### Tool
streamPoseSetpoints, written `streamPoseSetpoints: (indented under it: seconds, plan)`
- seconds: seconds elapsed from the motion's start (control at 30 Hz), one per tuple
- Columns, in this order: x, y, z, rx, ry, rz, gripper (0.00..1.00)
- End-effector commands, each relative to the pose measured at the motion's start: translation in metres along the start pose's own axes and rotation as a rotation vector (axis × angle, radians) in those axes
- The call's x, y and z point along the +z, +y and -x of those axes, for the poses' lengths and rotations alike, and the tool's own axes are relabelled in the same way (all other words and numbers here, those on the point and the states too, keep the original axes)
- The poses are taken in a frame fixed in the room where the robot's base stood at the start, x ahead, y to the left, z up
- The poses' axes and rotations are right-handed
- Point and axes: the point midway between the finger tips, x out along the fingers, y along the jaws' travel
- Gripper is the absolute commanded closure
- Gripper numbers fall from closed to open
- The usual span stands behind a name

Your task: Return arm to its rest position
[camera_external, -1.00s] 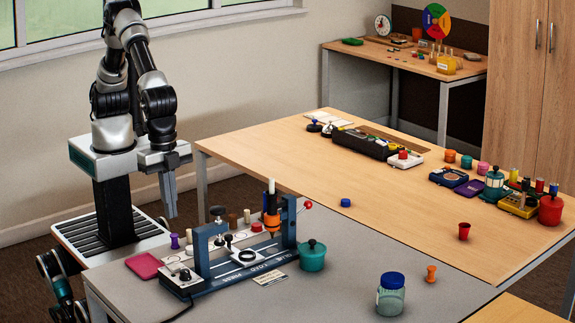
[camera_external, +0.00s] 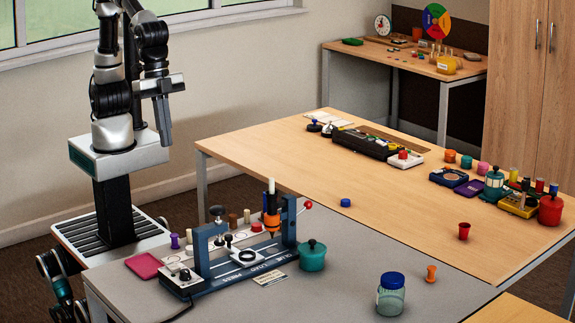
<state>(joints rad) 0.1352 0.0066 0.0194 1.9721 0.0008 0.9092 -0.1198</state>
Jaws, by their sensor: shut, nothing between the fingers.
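My arm rises from its base at the left and is folded, with its links raised above the base. My gripper (camera_external: 165,142) points down from the arm, beside my base and to the left of the tables. Its fingers are shut together and hold nothing. It hangs in free air, higher than the grey tabletop and apart from every object.
The grey table (camera_external: 350,270) holds a blue press fixture (camera_external: 230,262), a pink tray (camera_external: 143,265), a teal pot (camera_external: 312,256) and a blue-lidded jar (camera_external: 391,296). The wooden table (camera_external: 290,160) carries several small items along its far side. A window (camera_external: 180,8) is behind my arm.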

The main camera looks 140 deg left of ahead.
Motion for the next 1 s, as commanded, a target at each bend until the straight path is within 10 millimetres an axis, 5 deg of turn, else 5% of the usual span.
streamPoseSetpoints:
  seconds: [0.03, 0.2, 0.67, 0.7, 1.0]
  plan:
    - [0.019, -0.009, 0.022, 0.002, 0.036, 0.002, 1.0]
    - [0.078, -0.028, 0.059, -0.002, 0.117, -0.001, 1.0]
    - [0.174, -0.05, 0.075, -0.029, 0.247, -0.01, 1.0]
    - [0.167, -0.049, 0.095, -0.028, 0.243, -0.011, 1.0]
    - [0.149, -0.047, 0.159, -0.027, 0.239, -0.011, 1.0]
